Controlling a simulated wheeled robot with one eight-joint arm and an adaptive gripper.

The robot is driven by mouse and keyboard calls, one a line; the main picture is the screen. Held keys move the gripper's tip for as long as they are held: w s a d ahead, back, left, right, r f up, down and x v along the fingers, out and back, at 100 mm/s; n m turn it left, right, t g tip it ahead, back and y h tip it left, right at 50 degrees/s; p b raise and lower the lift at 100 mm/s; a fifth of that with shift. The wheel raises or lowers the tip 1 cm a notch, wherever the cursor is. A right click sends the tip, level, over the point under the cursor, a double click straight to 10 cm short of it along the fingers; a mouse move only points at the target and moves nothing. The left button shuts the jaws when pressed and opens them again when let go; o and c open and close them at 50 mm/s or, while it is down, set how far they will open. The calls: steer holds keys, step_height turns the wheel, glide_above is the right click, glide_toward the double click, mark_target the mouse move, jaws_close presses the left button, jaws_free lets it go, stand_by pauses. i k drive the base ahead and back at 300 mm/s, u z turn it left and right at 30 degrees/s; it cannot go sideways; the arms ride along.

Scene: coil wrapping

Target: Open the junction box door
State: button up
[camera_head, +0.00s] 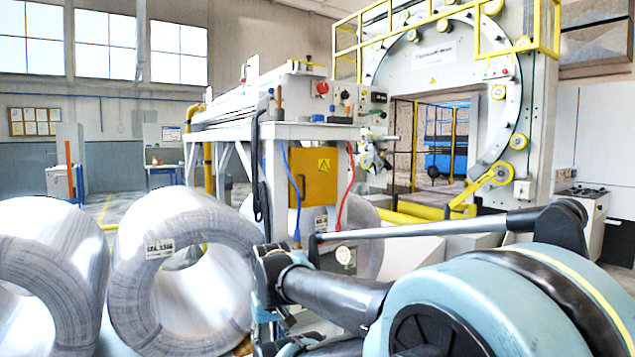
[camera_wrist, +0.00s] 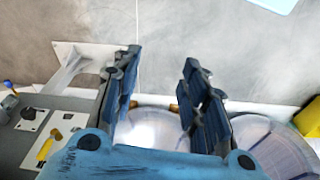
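The junction box is a yellow-orange box with a warning triangle on its door (camera_head: 320,182). It hangs under the white machine frame, and its door looks closed in the head view. A blue cable runs down in front of its left part and a red cable hangs at its right. My gripper (camera_wrist: 160,72) shows in the wrist view with two blue-padded fingers spread apart and nothing between them. I cannot make out the gripper clearly in the head view. I cannot identify the box door in the wrist view.
Large wire coils (camera_head: 180,270) stand at the left and front. A wrapping ring machine (camera_head: 520,110) with yellow railing stands at the back right. Switches and knobs on a panel (camera_wrist: 40,135) lie left of my fingers in the wrist view. Grey floor (camera_wrist: 230,60) shows beyond.

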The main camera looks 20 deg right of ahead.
mark_target(315, 171)
steer(key=u, duration=0.4)
steer(key=k, duration=1.35)
steer(key=z, duration=0.7)
steer(key=i, duration=1)
steer(key=u, duration=0.05)
